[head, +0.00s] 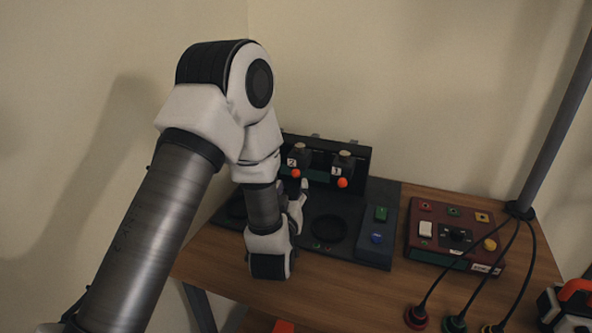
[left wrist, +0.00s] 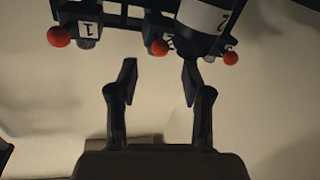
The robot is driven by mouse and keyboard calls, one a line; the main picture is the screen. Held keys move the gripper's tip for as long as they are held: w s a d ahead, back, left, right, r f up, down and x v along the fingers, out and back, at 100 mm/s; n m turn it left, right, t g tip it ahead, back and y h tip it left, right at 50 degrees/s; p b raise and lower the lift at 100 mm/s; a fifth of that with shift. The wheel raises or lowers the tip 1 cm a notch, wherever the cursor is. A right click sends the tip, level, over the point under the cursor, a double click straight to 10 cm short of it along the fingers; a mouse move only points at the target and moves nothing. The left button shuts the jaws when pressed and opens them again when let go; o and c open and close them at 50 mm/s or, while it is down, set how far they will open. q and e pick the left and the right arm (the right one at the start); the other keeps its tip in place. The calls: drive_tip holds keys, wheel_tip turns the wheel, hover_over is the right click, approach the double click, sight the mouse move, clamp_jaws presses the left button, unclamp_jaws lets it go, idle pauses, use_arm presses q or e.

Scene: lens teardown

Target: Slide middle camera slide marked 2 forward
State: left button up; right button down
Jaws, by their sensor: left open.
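The slide marked 2 (head: 299,157) sits on the dark rack at the back of the board, with an orange-red ball knob (head: 296,173) at its front. In the left wrist view, a middle red knob (left wrist: 160,47) shows just beyond my fingertips, slightly left of centre between them. A dark cylinder with a white band marked 2 (left wrist: 207,14) partly covers the slides there. My left gripper (head: 303,190) is open and empty, in front of and below the slide marked 2. Its open fingers also show in the left wrist view (left wrist: 158,82). My right gripper is not in view.
The slide marked 1 (head: 343,162) stands right of slide 2. My arm hides the rack's left part. The dark board (head: 345,255) has round recesses and green and blue buttons. A red control box (head: 455,250) with cables stands to the right on the wooden table (head: 345,285).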

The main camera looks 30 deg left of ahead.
sight(295, 176)
use_arm(q)
drive_tip(key=x, duration=0.7)
drive_tip(key=shift+s, duration=0.1)
clamp_jaws()
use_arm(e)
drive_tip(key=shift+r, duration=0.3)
